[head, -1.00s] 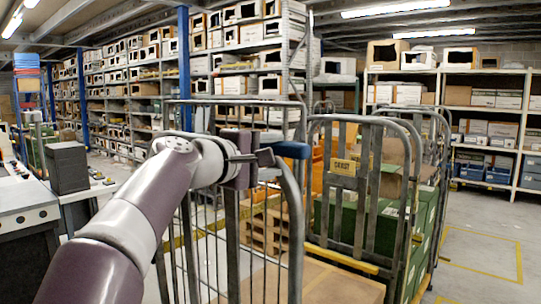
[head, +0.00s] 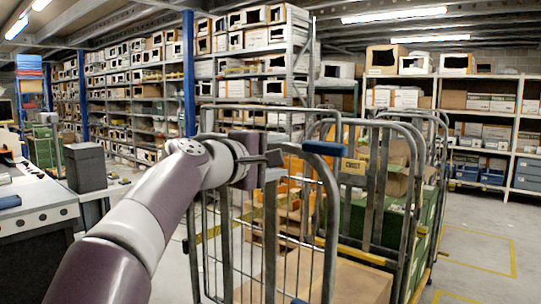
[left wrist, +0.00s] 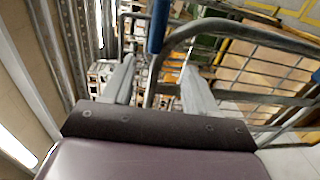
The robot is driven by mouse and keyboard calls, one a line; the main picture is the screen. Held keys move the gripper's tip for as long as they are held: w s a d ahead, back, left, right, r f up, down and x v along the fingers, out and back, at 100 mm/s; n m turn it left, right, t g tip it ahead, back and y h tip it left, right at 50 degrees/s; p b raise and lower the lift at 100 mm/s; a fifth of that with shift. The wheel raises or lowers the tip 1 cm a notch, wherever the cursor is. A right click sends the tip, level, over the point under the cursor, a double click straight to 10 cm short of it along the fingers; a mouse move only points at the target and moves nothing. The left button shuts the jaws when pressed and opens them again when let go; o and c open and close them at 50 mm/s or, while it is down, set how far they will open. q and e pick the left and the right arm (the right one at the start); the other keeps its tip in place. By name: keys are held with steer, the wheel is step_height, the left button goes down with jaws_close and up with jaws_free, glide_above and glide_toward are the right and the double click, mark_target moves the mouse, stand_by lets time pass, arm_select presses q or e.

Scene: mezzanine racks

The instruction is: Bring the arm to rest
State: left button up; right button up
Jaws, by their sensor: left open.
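My left gripper (head: 274,158) is at the end of my purple and white arm, level with the upper part of a grey wire roll cage (head: 336,230). The gripper is open and holds nothing that I can see. In the left wrist view its two pale fingers (left wrist: 158,78) are spread apart. The cage's bent tube shows between them, but I cannot tell how far beyond it is. A blue grip (head: 325,148) on the cage's top tube is just right of the gripper, with a small gap; it also shows in the left wrist view (left wrist: 159,25). My right gripper is not in view.
More roll cages with green crates (head: 428,215) stand at the right. A grey bench (head: 40,205) with a dark box stack (head: 86,167) is at the left. Racks full of boxes (head: 240,62) line the back. Open floor (head: 485,240) lies at the far right.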

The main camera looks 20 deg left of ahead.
arm_select(q)
steer(key=s+a+f+m+g+y+p, duration=0.2)
steer(key=f+m+g+y, duration=0.15)
steer(key=f, duration=1.15)
steer(key=s+a+f+m+g+y+p, duration=0.1)
steer(key=s+f+m+g+y+p, duration=0.25)
steer(key=f, duration=1.05)
steer(key=s+f+m+g+p, duration=0.1)
steer(key=s+f+m+g, duration=0.1)
steer(key=s, duration=0.4)
steer(key=s+d+f+m+g+p, duration=0.1)
steer(key=s+f+m+g+p, duration=0.1)
steer(key=s+f, duration=0.3)
steer(key=s+d+f+m+g+p, duration=0.1)
steer(key=s+f+m+g, duration=0.1)
steer(key=s, duration=0.7)
steer(key=shift+f+m+g+p, duration=0.3)
steer(key=shift+f+g, duration=0.3)
steer(key=shift+f, duration=0.3)
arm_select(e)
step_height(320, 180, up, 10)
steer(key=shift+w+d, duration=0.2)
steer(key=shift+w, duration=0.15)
